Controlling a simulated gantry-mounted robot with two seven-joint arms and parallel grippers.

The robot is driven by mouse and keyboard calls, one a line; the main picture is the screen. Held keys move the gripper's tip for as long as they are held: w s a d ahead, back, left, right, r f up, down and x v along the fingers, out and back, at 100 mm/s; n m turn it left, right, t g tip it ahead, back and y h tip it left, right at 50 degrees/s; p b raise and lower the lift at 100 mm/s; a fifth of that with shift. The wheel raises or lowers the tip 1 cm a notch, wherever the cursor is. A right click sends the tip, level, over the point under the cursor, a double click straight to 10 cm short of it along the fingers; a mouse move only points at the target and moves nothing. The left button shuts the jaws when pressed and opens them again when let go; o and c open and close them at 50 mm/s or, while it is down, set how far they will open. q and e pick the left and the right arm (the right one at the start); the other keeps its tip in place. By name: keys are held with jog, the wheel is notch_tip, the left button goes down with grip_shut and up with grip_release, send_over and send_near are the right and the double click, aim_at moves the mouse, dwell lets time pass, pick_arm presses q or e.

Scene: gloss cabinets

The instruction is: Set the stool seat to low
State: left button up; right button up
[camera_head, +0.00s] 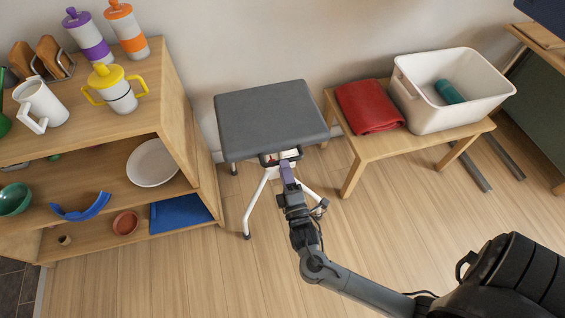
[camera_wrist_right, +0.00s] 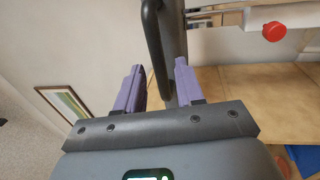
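The stool has a flat dark grey seat (camera_head: 270,115) and white splayed legs (camera_head: 256,203); it stands against the wall between the shelf and the low table. My right gripper (camera_head: 287,172) is at the front edge of the seat, just below it. In the right wrist view its two purple fingers (camera_wrist_right: 157,85) are apart. A dark bent bar (camera_wrist_right: 155,45) under the seat runs between them, nearer the left finger; contact is unclear. A red knob (camera_wrist_right: 274,31) shows on a pale part at upper right. My left gripper is out of view.
A wooden shelf (camera_head: 185,130) with cups, bowls and plates stands close on the left. A low wooden table (camera_head: 366,148) on the right holds a red folded cloth (camera_head: 369,105) and a white bin (camera_head: 425,116). The floor in front is clear.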

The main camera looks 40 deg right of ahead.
aim_at(272, 143)
jog(key=shift+b+x, duration=0.3)
jog(key=shift+x, duration=1.45)
jog(key=shift+s, duration=0.1)
grip_shut()
